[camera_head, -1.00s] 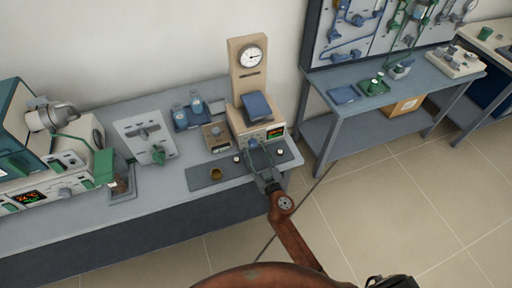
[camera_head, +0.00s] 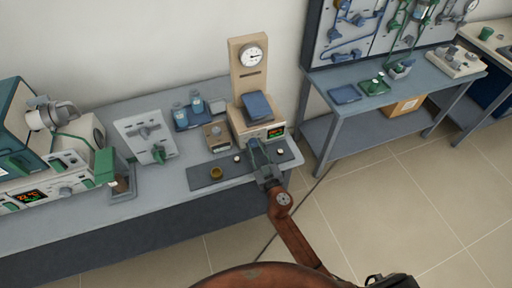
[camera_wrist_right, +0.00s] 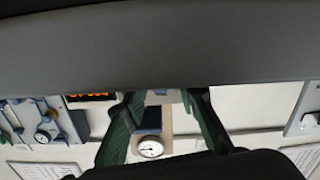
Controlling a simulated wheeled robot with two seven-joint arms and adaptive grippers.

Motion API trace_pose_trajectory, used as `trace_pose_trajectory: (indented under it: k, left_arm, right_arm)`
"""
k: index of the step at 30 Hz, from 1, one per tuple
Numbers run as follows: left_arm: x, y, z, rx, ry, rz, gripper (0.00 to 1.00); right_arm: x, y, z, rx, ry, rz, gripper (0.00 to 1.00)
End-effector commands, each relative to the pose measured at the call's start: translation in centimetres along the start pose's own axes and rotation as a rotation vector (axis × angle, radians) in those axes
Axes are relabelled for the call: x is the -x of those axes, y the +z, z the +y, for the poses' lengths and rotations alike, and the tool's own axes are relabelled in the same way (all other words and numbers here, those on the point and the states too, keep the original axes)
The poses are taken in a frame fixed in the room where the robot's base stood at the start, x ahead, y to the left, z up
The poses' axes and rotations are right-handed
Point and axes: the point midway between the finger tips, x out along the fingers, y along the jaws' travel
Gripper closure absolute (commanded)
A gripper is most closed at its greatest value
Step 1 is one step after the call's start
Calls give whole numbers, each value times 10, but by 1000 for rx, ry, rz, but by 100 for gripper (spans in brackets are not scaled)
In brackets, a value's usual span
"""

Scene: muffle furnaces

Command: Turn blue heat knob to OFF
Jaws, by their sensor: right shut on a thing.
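The beige heating unit (camera_head: 242,126) stands at the right end of the grey bench, with a lit display (camera_head: 275,133) on its front and a blue block (camera_head: 257,106) on top. The blue heat knob (camera_head: 253,142) is low on that front, mostly hidden by the fingers. My right gripper (camera_head: 256,148) reaches in from below right and is shut on the knob. In the right wrist view its two green fingers (camera_wrist_right: 166,98) point at the unit; the knob's pointer cannot be read. My left gripper is not in view.
A round gauge (camera_head: 252,56) tops the beige column behind the unit. Floor is clear on the right.

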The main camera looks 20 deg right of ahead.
Motion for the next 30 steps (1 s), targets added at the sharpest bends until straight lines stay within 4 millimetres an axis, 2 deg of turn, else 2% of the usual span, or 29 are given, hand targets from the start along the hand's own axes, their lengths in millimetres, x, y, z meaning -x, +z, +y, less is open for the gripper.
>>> trace_pose_trajectory:
  k: [8, 14, 30]
  left_arm:
    - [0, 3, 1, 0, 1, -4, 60]
    - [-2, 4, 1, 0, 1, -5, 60]
    - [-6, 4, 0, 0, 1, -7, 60]
  right_arm:
    - [0, 1, 2, 14, 2, -1, 97]
    - [0, 1, 1, 87, 2, -1, 97]
    - [0, 1, 0, 521, 1, -1, 98]
